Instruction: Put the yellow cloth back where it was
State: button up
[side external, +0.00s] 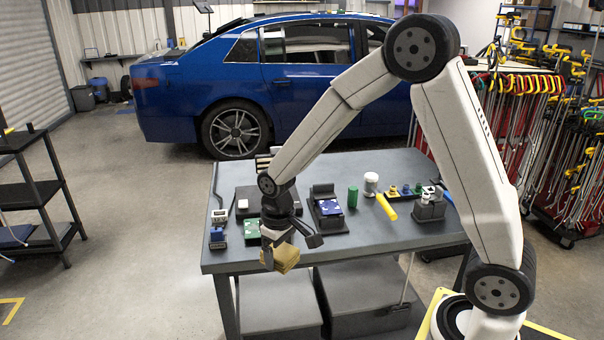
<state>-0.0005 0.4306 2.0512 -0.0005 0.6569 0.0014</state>
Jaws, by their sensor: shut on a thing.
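The yellow cloth (286,257) is a folded tan-yellow piece at the front left edge of the dark workbench (350,247). My gripper (275,250) is shut on it, pointing down near that edge. The cloth appears at or just past the bench's front edge; I cannot tell whether it touches the top. The fingers are small and partly hidden by the wrist and the cloth.
To the right stand a black holder with a blue patterned piece (330,207), a green cylinder (352,197), a white jar (370,184) and a yellow rod (387,207).

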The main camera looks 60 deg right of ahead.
jog(key=shift+s+d+r, duration=0.1)
jog(key=shift+d+r, duration=0.05)
jog(key=shift+d, duration=0.3)
jog(key=s+d+r+m, duration=0.2)
jog(key=s+d+m, duration=0.2)
jog(key=s+d, duration=0.5)
jog(key=s+d+r+m, duration=0.3)
jog(key=s+d+m, duration=0.2)
jog(key=s+d, duration=0.4)
jog(key=d, duration=0.4)
jog(key=shift+s+r, duration=0.2)
jog(key=shift+s, duration=0.05)
jog(key=w+d+f, duration=0.2)
jog(key=w, duration=0.1)
jog(key=w+d+f, duration=0.2)
jog(key=w+f, duration=0.1)
jog(key=w+d+f, duration=0.3)
jog(key=w, duration=0.1)
jog(key=shift+w+d+f, duration=0.4)
jog(key=shift+w+f, duration=0.1)
jog(key=shift+f, duration=0.15)
